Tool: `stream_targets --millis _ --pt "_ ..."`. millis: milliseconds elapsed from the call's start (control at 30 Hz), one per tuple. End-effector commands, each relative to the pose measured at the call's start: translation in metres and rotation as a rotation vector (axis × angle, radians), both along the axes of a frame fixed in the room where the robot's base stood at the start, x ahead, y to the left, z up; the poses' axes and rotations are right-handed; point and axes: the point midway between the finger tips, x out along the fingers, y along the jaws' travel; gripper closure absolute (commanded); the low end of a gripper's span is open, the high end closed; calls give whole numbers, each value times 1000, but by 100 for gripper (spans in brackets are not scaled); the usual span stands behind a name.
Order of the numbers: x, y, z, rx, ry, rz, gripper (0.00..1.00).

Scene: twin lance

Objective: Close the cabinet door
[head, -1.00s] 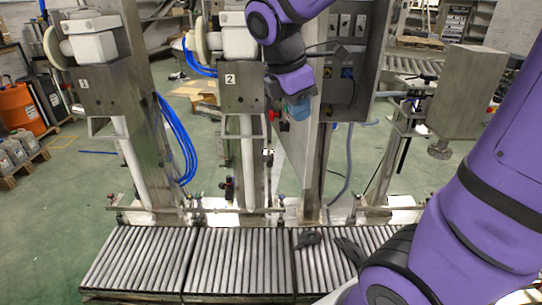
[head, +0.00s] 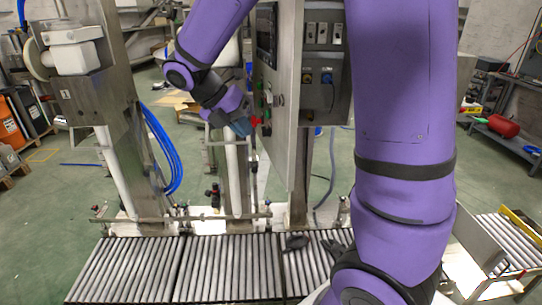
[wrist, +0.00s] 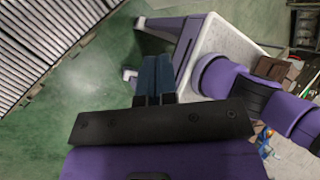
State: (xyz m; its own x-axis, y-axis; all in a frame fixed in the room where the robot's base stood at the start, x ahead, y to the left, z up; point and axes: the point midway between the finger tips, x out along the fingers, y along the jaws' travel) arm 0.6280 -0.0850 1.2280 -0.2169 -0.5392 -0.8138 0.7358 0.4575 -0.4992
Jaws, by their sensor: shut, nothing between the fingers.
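The grey metal cabinet (head: 325,60) stands right of centre in the head view, with switches and dials inside. Its door (head: 288,115) stands open, swung out towards me and seen at a steep angle. The door's outer face, with a dark screen and coloured buttons, is turned to the left. My gripper (head: 243,127) is shut and empty, just left of the door's outer face by a red knob. I cannot tell whether it touches the door. The wrist view shows the blue-grey fingers (wrist: 153,75) together; the door is not clear there.
Roller conveyors (head: 225,268) run along the front, below the cabinet. A column marked 1 (head: 78,90) stands at left with blue hoses (head: 158,150). My upper arm hides the area right of the cabinet. A shelf with a red object (head: 503,126) is at far right.

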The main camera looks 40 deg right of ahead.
Motion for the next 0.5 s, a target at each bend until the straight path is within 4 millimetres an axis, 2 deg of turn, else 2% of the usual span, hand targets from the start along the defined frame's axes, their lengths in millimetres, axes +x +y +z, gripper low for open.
stream_targets --millis 100,233,500 --pt "21 3 -20 -26 169 171 100" --pt "37 5 -36 -43 313 312 100" --pt "44 2 -48 -50 408 399 100"
